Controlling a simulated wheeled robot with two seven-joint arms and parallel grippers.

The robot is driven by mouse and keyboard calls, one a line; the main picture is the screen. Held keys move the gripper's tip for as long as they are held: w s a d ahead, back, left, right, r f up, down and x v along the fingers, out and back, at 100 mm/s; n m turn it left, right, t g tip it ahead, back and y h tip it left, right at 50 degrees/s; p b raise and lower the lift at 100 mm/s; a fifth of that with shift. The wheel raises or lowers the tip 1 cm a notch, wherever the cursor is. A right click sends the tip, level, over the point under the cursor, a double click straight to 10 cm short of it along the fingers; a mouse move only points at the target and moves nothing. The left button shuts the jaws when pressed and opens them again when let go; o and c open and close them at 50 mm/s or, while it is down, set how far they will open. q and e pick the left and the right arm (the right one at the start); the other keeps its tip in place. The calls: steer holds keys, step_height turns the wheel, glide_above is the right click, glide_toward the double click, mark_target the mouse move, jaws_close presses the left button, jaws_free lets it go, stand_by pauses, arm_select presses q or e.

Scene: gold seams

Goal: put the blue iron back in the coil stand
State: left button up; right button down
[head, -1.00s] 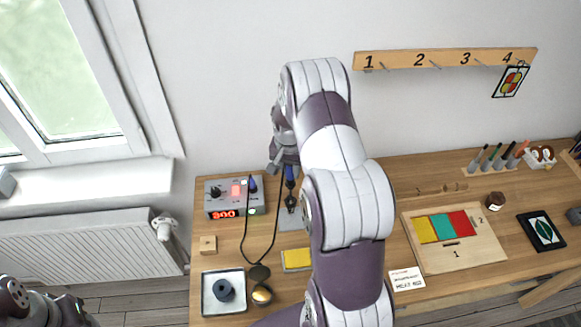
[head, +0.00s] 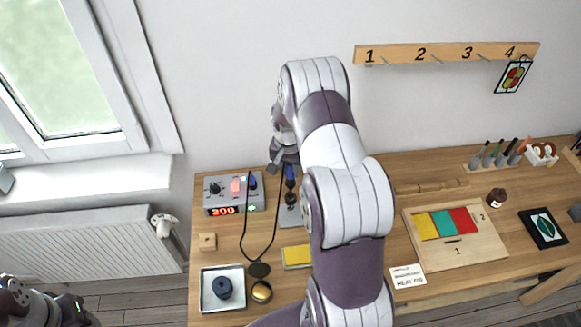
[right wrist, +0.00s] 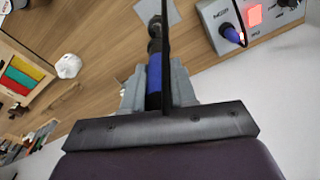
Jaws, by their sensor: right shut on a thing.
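The blue iron (head: 290,173) has a blue handle and a dark lower part, and it points down over a grey plate. My right gripper (head: 284,167) is shut on its handle. In the right wrist view the handle (right wrist: 154,80) sits between the two grey fingers (right wrist: 158,88), with a black cable running alongside. The grey plate (head: 288,222) of the coil stand is partly hidden behind my right arm. I cannot tell whether the iron's tip is inside the coil. At the lower left, part of my left arm shows, but its fingers cannot be made out.
A grey control station (head: 233,191) reading 300 stands left of the iron. The black cable (head: 243,235) loops over the table. A yellow sponge (head: 297,256), a white tray (head: 207,300) with a dark roll and a round tin (head: 261,291) lie in front. A wooden board (head: 480,254) with coloured panes lies right.

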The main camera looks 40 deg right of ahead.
mark_target(290, 182)
steer(key=shift+f+b, duration=2.5)
steer(key=shift+f, duration=0.8)
stand_by(0.5)
steer(key=shift+c, duration=1.7)
jaws_free()
steer(key=shift+r, duration=0.1)
steer(key=shift+r+p, duration=2.5)
steer(key=shift+r, duration=0.9)
